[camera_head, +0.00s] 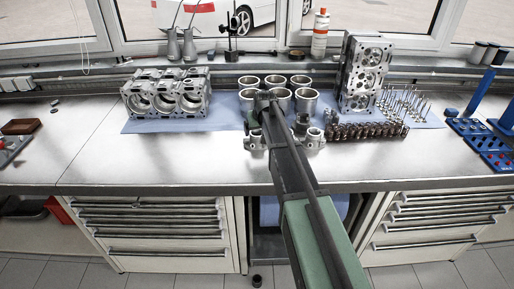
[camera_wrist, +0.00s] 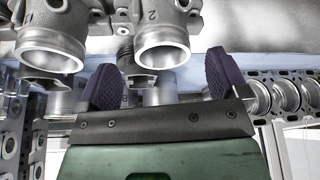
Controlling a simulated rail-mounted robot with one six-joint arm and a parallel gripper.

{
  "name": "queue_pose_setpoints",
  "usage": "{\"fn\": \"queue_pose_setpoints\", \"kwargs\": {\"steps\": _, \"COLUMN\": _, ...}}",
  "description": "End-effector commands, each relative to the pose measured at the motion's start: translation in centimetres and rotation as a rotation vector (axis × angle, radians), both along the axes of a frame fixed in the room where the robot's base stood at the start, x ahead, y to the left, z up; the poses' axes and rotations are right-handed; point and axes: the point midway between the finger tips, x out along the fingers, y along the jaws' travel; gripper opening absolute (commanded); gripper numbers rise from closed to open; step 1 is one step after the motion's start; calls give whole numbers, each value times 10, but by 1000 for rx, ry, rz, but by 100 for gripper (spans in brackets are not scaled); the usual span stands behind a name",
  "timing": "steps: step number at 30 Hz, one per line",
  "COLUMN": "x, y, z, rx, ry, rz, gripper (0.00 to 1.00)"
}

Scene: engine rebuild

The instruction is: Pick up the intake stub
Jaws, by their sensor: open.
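A pale metal casting with round tube openings, which looks like the intake stub part (camera_head: 314,138), lies near the bench's front edge, partly hidden behind my arm. In the wrist view, two round metal tube ends, one an intake stub (camera_wrist: 165,50) with a "2" above it, show at the top. I cannot tell whether they belong to one piece. My gripper (camera_wrist: 160,82) has its two purple fingers apart, with nothing clearly held between them. The right-hand tube end shows just beyond the gap. In the head view, my arm largely hides the gripper.
Several cylinder liners (camera_head: 306,98) stand behind the casting on a blue mat (camera_head: 225,112). An engine block (camera_head: 165,98) stands left, a cylinder head (camera_head: 362,75) upright at right. The bench's left front is clear.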

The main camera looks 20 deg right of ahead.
Motion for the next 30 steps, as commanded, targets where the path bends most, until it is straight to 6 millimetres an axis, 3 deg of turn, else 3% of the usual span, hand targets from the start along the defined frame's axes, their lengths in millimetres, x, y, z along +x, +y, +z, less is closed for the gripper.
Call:
{"fn": "queue_pose_setpoints", "kwargs": {"steps": 9, "x": 20, "y": 2, "z": -49, "rx": 0, "ry": 1, "rz": 0, "gripper": 93}}
{"fn": "queue_pose_setpoints", "kwargs": {"steps": 16, "x": 21, "y": 2, "z": -45, "rx": 0, "ry": 1, "rz": 0, "gripper": 93}}
{"fn": "queue_pose_setpoints", "kwargs": {"steps": 28, "x": 20, "y": 2, "z": -45, "rx": 0, "ry": 1, "rz": 0, "gripper": 31}}
{"fn": "queue_pose_setpoints", "kwargs": {"steps": 30, "x": 20, "y": 2, "z": -45, "rx": 0, "ry": 1, "rz": 0, "gripper": 29}}
